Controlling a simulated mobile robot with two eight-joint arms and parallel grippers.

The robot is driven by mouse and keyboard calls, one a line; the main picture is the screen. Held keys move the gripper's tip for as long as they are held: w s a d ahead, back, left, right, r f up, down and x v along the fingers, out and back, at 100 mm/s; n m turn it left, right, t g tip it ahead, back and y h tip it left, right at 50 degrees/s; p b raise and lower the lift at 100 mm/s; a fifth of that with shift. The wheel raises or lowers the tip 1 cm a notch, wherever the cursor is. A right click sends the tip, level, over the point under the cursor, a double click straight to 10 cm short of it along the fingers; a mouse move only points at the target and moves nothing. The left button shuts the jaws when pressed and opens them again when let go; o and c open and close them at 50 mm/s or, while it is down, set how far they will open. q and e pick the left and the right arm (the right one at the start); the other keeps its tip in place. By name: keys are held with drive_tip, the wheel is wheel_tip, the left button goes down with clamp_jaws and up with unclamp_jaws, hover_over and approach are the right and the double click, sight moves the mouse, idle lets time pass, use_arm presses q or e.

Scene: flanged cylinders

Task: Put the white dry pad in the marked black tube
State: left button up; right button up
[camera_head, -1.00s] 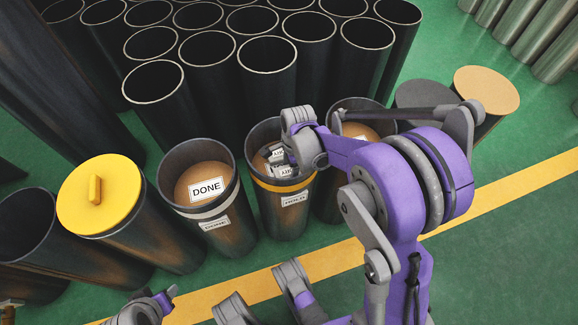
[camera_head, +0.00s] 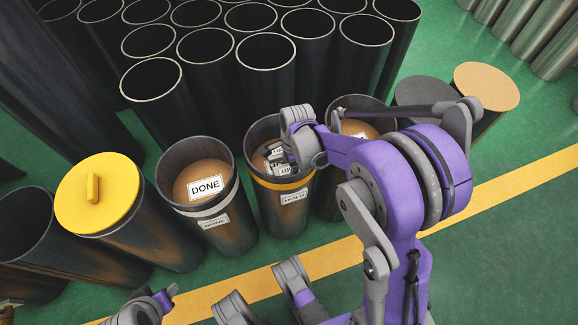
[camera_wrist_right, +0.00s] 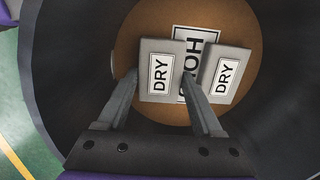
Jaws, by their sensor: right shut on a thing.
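Two white DRY pads are inside the black tube with a HOLD label (camera_head: 293,197) and a yellow band. My right gripper (camera_wrist_right: 160,82) reaches down into this tube and is shut on the left-hand white dry pad (camera_wrist_right: 159,88) in the wrist view. The second white dry pad (camera_wrist_right: 226,76) lies just right of the fingers, over the brown floor with its HOLD label (camera_wrist_right: 194,42). In the head view the pads (camera_head: 275,153) show small and partly hidden by my right wrist. A black tube marked DONE (camera_head: 205,187) stands left of it, showing no pad. My left gripper (camera_head: 167,297) is at the bottom edge, its jaws unclear.
A yellow-lidded tube (camera_head: 98,194) stands left of the DONE tube. Another open tube (camera_head: 361,107) stands right of the HOLD tube, partly behind my arm. Many open black tubes (camera_head: 265,60) crowd behind. Green floor with a yellow line (camera_head: 520,180) is clear at right.

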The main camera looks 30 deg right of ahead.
drive_tip(key=shift+f, duration=0.35)
drive_tip(key=o, duration=1.5)
drive_tip(key=r+p, duration=0.1)
drive_tip(key=r, duration=0.2)
drive_tip(key=r+p, duration=0.1)
drive_tip(key=r, duration=0.3)
drive_tip(key=d+r+p, duration=0.1)
drive_tip(key=r, duration=0.3)
drive_tip(key=shift+s, duration=0.15)
